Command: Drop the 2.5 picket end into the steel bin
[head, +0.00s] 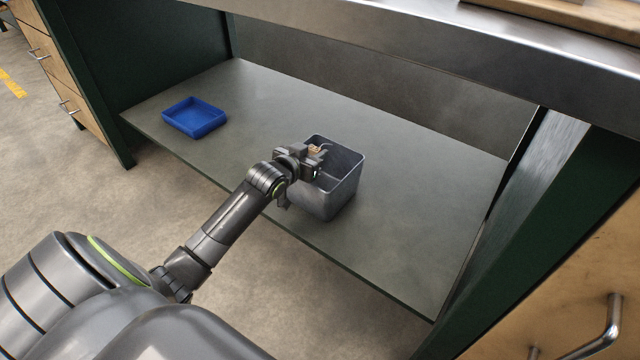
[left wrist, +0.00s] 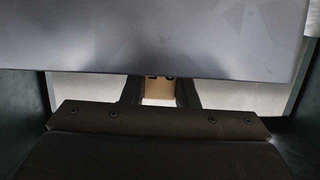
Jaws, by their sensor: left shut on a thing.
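The steel bin (head: 338,196) is a grey, open-topped box standing on the lower shelf in the head view. My left gripper (head: 317,153) is at the bin's mouth, its fingertips over the opening from the left side. It is shut on a small tan piece, the picket end (head: 314,148). In the left wrist view the tan picket end (left wrist: 158,89) sits between the two fingers (left wrist: 160,92), with dark marks on its upper edge. Its lettering is too cut off to read. My right gripper is not in view.
A blue tray (head: 194,117) stands on the shelf (head: 420,215) to the left of the bin. The shelf is clear right of the bin. A steel worktop edge (head: 440,70) hangs above, and green side panels (head: 85,90) close the bay.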

